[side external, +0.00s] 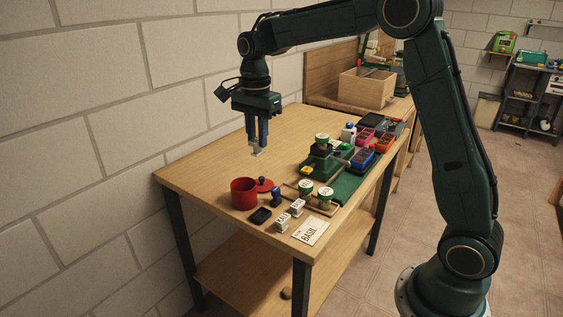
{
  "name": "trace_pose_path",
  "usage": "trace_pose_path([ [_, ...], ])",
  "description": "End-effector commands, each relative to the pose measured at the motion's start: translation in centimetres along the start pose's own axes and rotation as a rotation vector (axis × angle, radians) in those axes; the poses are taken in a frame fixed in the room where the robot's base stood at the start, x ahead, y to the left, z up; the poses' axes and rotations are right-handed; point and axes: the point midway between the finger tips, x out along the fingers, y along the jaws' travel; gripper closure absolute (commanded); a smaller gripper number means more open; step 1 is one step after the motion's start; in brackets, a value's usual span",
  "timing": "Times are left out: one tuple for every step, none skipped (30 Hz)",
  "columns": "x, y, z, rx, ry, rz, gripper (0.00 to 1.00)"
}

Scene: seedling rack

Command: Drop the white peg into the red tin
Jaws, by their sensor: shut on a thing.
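My gripper (257,146) points down above the wooden table, shut on a small whitish piece that looks like the white peg (257,154). The peg shows just below the fingertips; its full shape is too small to tell. The red tin (243,195) stands upright near the table's left front, its open top facing up. My gripper is above and behind the tin in the picture, apart from it. A red lid (264,185) with a dark knob lies on the table just right of the tin.
Near the tin are a small blue object (276,196), a black tray (260,216), white labelled blocks (282,222) and a BASIL card (310,232). Jars with green lids (305,188) and colored bins (362,157) stand to the right. The table behind the tin is clear.

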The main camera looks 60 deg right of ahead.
Motion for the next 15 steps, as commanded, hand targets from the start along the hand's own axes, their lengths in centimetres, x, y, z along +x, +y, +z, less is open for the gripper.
trace_pose_path([
  [0.0,-0.1,0.0,0.0,0.0,0.0,1.0],
  [0.1,-0.2,-0.1,0.0,0.0,0.0,1.0],
  [0.1,-0.3,-0.1,0.0,0.0,0.001,1.0],
  [0.1,-0.5,-0.2,0.0,0.0,0.001,1.0],
  [0.2,-0.7,-0.3,0.0,0.0,0.0,1.0],
  [0.3,-1.0,-0.4,0.0,0.0,0.0,1.0],
  [0.4,-1.3,-0.6,0.0,0.0,0.001,1.0],
  [0.5,-1.6,-0.7,0.001,0.0,0.001,1.0],
  [0.6,-2.0,-0.9,0.001,0.0,0.0,1.0],
  [0.7,-2.4,-1.1,0.001,0.0,0.0,1.0],
  [0.8,-2.8,-1.2,0.001,0.0,0.0,1.0],
  [1.0,-3.4,-1.5,0.001,0.0,0.0,1.0],
  [1.2,-3.8,-1.7,0.002,0.0,0.001,1.0],
  [1.3,-4.2,-1.9,0.002,0.0,0.001,1.0],
  [1.5,-4.7,-2.2,0.001,0.0,0.001,1.0],
])
